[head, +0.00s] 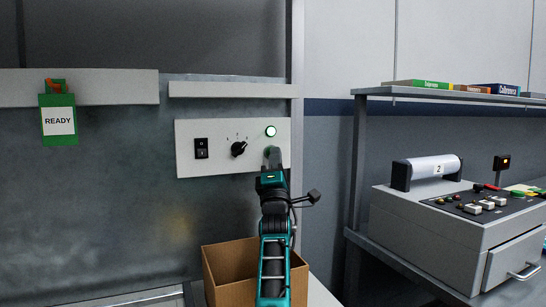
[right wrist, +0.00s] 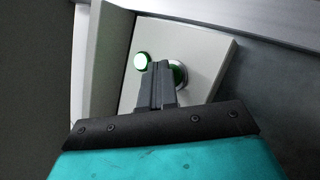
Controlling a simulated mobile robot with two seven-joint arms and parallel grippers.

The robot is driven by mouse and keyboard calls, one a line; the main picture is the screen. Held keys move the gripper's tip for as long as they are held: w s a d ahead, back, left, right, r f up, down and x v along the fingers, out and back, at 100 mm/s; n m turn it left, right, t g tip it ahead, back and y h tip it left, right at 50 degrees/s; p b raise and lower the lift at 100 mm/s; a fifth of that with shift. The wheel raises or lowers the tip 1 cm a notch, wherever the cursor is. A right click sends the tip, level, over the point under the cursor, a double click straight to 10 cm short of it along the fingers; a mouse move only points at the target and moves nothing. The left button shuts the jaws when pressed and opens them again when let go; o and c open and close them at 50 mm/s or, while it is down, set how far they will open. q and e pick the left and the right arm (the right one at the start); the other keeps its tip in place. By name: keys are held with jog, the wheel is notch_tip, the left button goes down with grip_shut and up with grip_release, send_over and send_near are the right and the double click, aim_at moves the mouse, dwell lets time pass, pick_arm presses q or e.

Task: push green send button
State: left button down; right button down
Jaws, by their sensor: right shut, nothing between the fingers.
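A pale control panel (head: 216,160) is mounted on the wall. Near its right edge is a round, brightly lit green-rimmed lamp (head: 271,131), also bright in the right wrist view (right wrist: 142,61). Beside the lamp in the right wrist view is a green button (right wrist: 180,74) in a metal ring, partly hidden behind my fingers. My right gripper (head: 272,152) is shut and empty, its fingertips at the panel just below the lamp. In the right wrist view the fingertips (right wrist: 158,66) overlap the green button's left side; I cannot tell whether they touch it. My left gripper is not in view.
The panel also bears a black rocker switch (head: 201,148) and a black rotary knob (head: 238,149). An open cardboard box (head: 228,279) sits below my right arm. A grey console (head: 430,238) stands on shelving at right.

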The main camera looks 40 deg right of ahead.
dwell(0.3)
jog(key=shift+s+a, duration=0.15)
jog(key=shift+s, duration=0.2)
jog(key=shift+p, duration=0.3)
jog(key=s+a+p, duration=0.1)
jog(key=s+p, duration=0.2)
jog(key=s, duration=0.2)
jog(key=shift+s+a+p, duration=0.3)
jog(key=shift+s+a, duration=0.1)
dwell(0.3)
